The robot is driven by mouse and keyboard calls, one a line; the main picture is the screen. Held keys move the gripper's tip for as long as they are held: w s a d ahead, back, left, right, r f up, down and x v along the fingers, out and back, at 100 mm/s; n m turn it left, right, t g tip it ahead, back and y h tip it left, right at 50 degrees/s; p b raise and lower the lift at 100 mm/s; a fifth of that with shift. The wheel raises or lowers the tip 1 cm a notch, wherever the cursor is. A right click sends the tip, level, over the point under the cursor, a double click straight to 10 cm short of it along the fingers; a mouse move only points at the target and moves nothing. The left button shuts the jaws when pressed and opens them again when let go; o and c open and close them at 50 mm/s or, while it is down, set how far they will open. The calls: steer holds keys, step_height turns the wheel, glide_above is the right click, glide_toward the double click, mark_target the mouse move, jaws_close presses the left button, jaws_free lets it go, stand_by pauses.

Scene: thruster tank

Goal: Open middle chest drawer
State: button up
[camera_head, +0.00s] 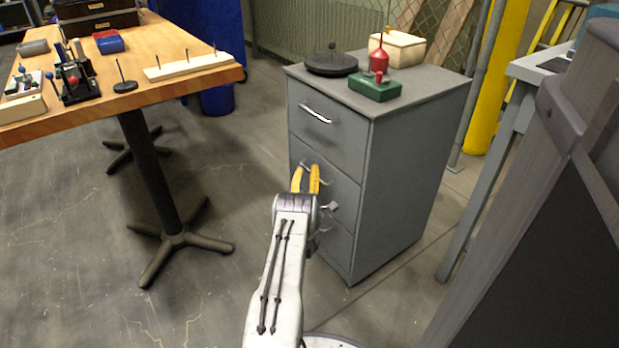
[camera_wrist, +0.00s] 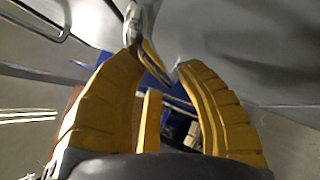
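The grey chest (camera_head: 405,185) stands right of centre in the head view, with three drawers on its left-hand face. The middle drawer (camera_head: 342,186) looks shut, flush with the others. My gripper (camera_head: 306,176), with yellow fingers, is at the middle drawer's front by its handle. In the wrist view the fingers (camera_wrist: 158,68) are apart. The curved metal handle (camera_wrist: 140,42) reaches in between the fingertips, close to the left one. I cannot tell whether they touch. My gripper and wrist hide part of the middle and bottom drawers in the head view.
The top drawer has its own handle (camera_head: 315,113). A dark round object (camera_head: 332,65), a green and red object (camera_head: 375,87) and a cream box (camera_head: 397,48) sit on the chest. A wooden table (camera_head: 190,88) stands left. Open floor lies between.

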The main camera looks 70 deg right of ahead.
steer(key=shift+w+d+r+b, duration=0.1)
steer(key=shift+d+r+b, duration=0.05)
steer(key=shift+d+b, duration=0.15)
stand_by(0.4)
jaws_close()
